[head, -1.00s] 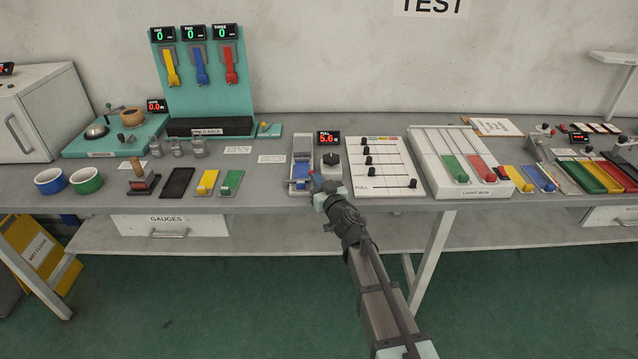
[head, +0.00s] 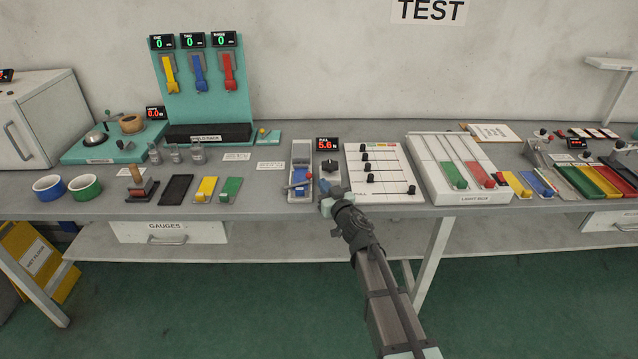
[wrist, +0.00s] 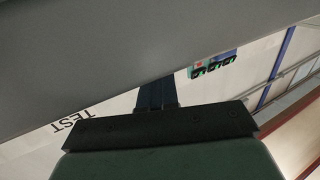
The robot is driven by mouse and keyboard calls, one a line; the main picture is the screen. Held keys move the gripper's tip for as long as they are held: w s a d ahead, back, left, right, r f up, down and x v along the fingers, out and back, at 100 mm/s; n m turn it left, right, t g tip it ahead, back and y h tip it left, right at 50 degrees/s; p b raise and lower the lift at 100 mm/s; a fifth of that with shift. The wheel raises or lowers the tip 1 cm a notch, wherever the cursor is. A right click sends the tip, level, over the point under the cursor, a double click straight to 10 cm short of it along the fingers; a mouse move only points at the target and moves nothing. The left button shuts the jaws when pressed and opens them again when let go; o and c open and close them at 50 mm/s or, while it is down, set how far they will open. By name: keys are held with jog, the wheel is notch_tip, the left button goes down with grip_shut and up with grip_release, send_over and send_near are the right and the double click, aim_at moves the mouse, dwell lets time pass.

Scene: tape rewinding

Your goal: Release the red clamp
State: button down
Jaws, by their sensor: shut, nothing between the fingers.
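The red clamp (head: 230,72) hangs on the teal board of the rack at the back left, under the display marked THREE. It is to the right of a yellow clamp (head: 169,75) and a blue clamp (head: 199,74). My gripper (head: 328,190) is low at the front edge of the bench, well to the right of the red clamp and apart from it. In the wrist view my gripper (wrist: 157,95) shows dark fingers, shut and empty. The red clamp cannot be made out clearly in the wrist view.
A device with a blue part (head: 300,176) stands just left of my gripper. A knob (head: 329,165) and a slider panel (head: 380,170) lie behind and right of it. Weights (head: 197,153) and small blocks lie on the bench toward the rack. The air above the bench is clear.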

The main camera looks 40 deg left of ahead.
jog(key=d, duration=1.1)
jog(key=shift+s, duration=0.45)
